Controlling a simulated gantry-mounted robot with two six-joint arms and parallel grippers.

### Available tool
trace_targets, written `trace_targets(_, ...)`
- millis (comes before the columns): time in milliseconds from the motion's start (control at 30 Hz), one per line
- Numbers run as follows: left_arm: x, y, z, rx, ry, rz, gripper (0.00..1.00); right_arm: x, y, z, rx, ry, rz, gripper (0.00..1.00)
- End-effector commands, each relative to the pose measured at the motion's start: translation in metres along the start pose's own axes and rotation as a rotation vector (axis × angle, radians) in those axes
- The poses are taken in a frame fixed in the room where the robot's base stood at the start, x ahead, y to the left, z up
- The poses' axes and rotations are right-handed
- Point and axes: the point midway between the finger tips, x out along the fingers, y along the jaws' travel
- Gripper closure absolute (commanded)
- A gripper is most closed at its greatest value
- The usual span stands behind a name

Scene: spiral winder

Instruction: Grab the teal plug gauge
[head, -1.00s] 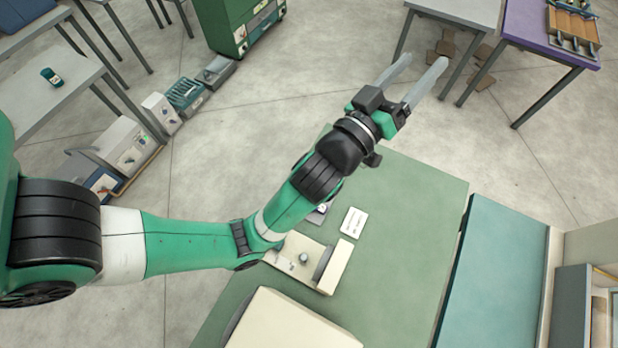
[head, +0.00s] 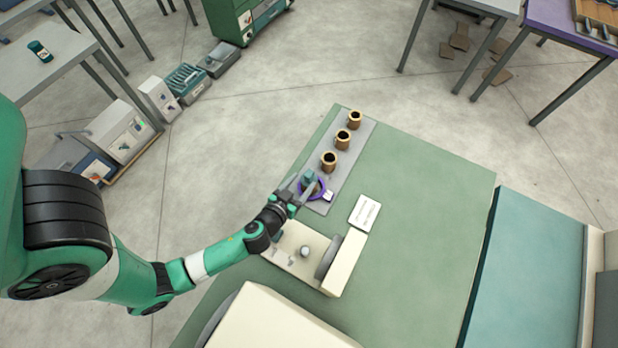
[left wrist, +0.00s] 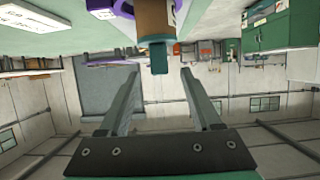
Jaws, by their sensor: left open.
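The teal plug gauge (head: 309,177) stands at the near end of a grey strip on the green table. In the left wrist view its teal end (left wrist: 158,58) sticks out of a brown cylinder (left wrist: 154,18), with a purple ring (head: 318,194) around the base. My left gripper (head: 302,187) is at the gauge. In the left wrist view its open fingers (left wrist: 160,76) lie either side of the teal end, with gaps on both sides. Whether the tips overlap its length is hard to tell. My right gripper is not in view.
Several brown bushings, one of them here (head: 342,139), stand along the grey strip (head: 347,165). A white card (head: 364,212) lies beside it. A cream device (head: 347,262) with a dark disc stands close to my left wrist. The table's right part is clear.

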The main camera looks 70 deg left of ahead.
Motion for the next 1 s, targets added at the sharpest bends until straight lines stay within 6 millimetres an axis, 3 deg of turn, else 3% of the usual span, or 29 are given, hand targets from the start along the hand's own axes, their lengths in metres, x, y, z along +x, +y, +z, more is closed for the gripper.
trace_targets(133, 0.025, 0.000, -0.001, -0.002, 0.001, -0.002, 0.35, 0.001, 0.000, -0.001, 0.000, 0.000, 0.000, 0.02)
trace_targets(367, 0.035, 0.001, 0.000, 0.000, 0.001, 0.001, 0.35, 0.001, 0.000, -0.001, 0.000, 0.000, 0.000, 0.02)
trace_targets(633, 0.077, 0.000, 0.000, -0.001, 0.001, -0.001, 0.35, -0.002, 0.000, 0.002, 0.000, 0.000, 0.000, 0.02)
trace_targets(900, 0.082, 0.001, 0.000, 0.000, 0.001, 0.002, 0.35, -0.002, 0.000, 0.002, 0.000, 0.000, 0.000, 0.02)
trace_targets(1000, 0.082, 0.001, 0.000, 0.000, 0.001, 0.002, 0.51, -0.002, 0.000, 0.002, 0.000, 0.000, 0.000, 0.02)
